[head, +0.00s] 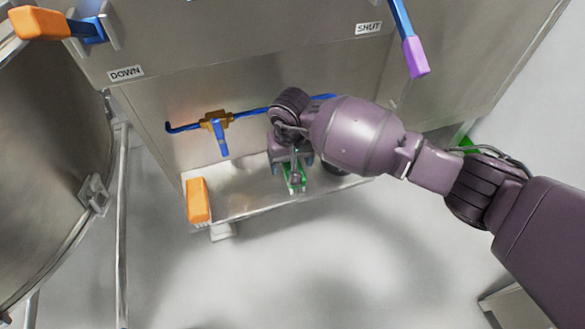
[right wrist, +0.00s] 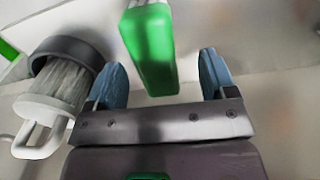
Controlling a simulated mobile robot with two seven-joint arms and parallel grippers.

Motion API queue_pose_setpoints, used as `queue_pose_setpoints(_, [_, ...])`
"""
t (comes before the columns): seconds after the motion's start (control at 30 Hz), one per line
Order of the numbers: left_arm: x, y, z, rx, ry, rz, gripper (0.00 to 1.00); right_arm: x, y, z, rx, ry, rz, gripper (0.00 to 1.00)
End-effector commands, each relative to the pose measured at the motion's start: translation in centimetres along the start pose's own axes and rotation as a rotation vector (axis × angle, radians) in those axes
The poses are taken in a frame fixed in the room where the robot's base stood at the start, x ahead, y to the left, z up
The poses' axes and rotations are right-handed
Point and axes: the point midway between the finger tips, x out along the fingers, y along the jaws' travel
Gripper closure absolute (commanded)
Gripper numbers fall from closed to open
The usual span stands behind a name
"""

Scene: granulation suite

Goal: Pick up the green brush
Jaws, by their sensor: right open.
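The green brush (head: 294,184) lies on the metal shelf below the machine in the head view, partly hidden by my right gripper. My right gripper (head: 290,161) points down over it, open. In the right wrist view the brush's green block (right wrist: 152,55) shows ahead, in line with the gap between the two blue fingers of my right gripper (right wrist: 163,77). Clear space shows between the block and each finger. The brush's far end is cut off by the picture edge. My left gripper is not in view.
An orange brush (head: 199,200) stands at the shelf's left end (head: 235,208). A dark-rimmed thing with pale bristles and a white handle (right wrist: 62,85) is left of the fingers in the wrist view. A blue pipe with a valve (head: 216,121) runs behind the shelf. The floor in front is clear.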

Motion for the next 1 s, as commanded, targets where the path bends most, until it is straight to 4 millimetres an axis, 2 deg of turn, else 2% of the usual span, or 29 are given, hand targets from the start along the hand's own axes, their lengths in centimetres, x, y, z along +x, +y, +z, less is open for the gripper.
queue_pose_setpoints(0.2, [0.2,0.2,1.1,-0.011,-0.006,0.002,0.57,2.9,0.3,0.9,0.001,-0.013,-0.004,0.22])
queue_pose_setpoints(0.4, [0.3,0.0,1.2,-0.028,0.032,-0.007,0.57,5.1,0.5,1.0,0.000,-0.009,-0.003,0.22])
queue_pose_setpoints(0.73, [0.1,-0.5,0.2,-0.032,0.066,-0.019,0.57,5.2,0.6,0.8,-0.001,-0.001,0.001,0.22])
queue_pose_setpoints(1.0, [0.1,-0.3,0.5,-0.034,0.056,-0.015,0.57,5.2,0.6,0.8,0.000,-0.001,0.000,0.62])
